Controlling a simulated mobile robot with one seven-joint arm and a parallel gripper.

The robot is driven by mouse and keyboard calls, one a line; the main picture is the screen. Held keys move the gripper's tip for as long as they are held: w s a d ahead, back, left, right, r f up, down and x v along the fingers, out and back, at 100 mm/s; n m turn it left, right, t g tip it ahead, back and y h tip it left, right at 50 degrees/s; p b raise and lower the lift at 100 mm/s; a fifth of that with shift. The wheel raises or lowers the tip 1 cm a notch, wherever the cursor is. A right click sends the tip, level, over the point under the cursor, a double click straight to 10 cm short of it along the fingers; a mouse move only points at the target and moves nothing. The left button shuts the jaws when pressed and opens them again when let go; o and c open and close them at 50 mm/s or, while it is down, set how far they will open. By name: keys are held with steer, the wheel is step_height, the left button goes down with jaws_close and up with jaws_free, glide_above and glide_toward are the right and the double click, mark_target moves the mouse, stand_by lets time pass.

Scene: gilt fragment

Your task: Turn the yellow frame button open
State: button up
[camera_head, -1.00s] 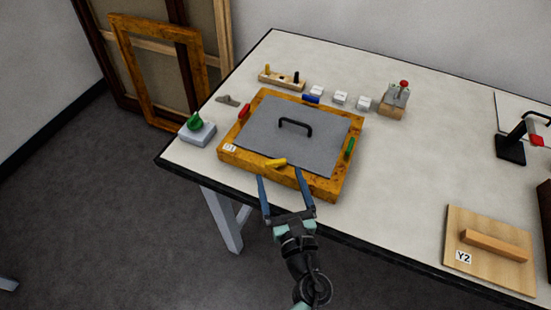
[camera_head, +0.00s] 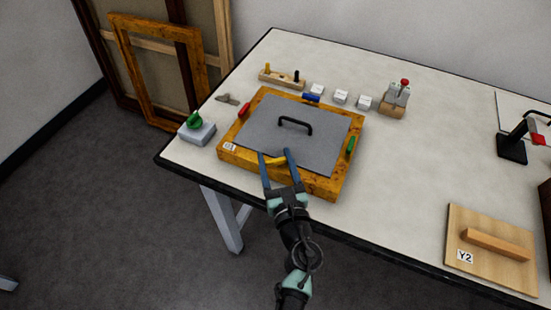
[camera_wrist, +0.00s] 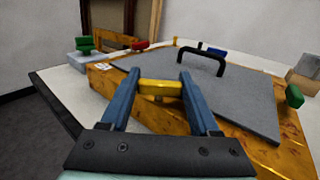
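The yellow frame button (camera_head: 275,161) lies along the near side of the gilt frame (camera_head: 316,184), close to the grey backing panel (camera_head: 262,120). In the wrist view the yellow button (camera_wrist: 160,88) is a short bar between the two blue fingers of my gripper (camera_wrist: 160,80). One finger is at each end of it, with no clear gap showing. In the head view my gripper (camera_head: 274,153) reaches over the frame's near edge with its fingertips at the button. The button's ends are partly hidden by the fingers.
Red (camera_head: 244,109), blue (camera_head: 311,98) and green (camera_head: 351,145) buttons sit on the other frame sides. A black handle (camera_head: 295,124) stands up from the panel. A grey block with a green knob (camera_head: 196,130) is left of the frame.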

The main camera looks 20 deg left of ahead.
steer(key=c, duration=0.7)
steer(key=shift+o, duration=0.2)
steer(key=shift+a+m+h+b, duration=0.1)
steer(key=shift+m+h+b, duration=0.2)
steer(key=shift+h, duration=0.1)
steer(key=m+t+h+b, duration=0.1)
steer(key=h, duration=0.1)
steer(key=shift+s+a+f+m+t+h, duration=0.1)
steer(key=shift+m+t+h, duration=0.2)
steer(key=shift+m+t, duration=0.1)
steer(key=m+t+h+b, duration=0.1)
steer(key=m+h+b, duration=0.1)
steer(key=h, duration=0.1)
steer(key=shift+r+m+h+b, duration=0.2)
steer(key=shift+m+h+b, duration=0.7)
steer(key=shift+m+h, duration=1)
steer(key=shift+n+h, duration=0.3)
steer(key=shift+h, duration=0.3)
steer(key=o, duration=1.4)
steer(key=shift+c, duration=0.2)
steer(key=shift+d, duration=0.2)
